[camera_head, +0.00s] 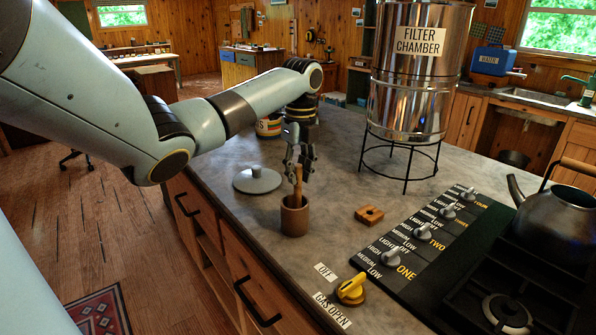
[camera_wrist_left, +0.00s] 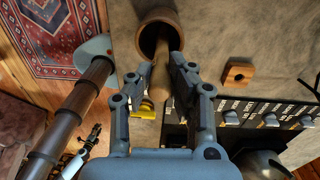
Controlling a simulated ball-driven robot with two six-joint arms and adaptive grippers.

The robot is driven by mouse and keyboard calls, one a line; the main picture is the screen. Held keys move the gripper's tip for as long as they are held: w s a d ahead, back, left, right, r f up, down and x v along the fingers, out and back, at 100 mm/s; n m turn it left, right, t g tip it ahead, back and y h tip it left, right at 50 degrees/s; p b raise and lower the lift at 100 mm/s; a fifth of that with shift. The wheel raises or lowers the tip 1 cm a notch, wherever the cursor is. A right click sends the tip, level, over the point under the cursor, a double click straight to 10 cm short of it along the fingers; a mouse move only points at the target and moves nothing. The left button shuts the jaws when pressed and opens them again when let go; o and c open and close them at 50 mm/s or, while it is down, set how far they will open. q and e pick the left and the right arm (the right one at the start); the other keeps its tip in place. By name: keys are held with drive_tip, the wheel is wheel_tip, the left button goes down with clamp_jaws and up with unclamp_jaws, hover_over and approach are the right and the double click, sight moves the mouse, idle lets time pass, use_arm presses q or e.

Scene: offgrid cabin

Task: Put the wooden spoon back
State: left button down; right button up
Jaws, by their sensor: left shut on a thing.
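The wooden spoon (camera_head: 298,182) stands nearly upright, its lower end inside the mouth of a brown wooden cup (camera_head: 295,218) on the grey counter. My left gripper (camera_head: 300,168) is above the cup, shut on the spoon's upper part. In the left wrist view the spoon (camera_wrist_left: 161,80) runs between the fingers to the cup (camera_wrist_left: 147,38). Whether the spoon touches the cup's bottom is hidden. What looks like my right gripper (camera_wrist_left: 88,143) shows small at the lower left of the left wrist view; its fingers are unclear.
A grey round lid (camera_head: 257,181) lies left of the cup. A small wooden block (camera_head: 369,215) with a hole lies to its right. The stove panel with knobs (camera_head: 421,232), a yellow gas valve (camera_head: 351,290) and the filter chamber on its stand (camera_head: 405,152) are nearby.

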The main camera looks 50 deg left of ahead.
use_arm(q)
drive_tip(key=shift+f, duration=0.1)
drive_tip(key=c, duration=1.2)
unclamp_jaws()
drive_tip(key=shift+o, duration=0.2)
drive_tip(key=r, duration=0.7)
drive_tip(key=shift+w+r, duration=0.2)
drive_tip(key=shift+r, duration=0.05)
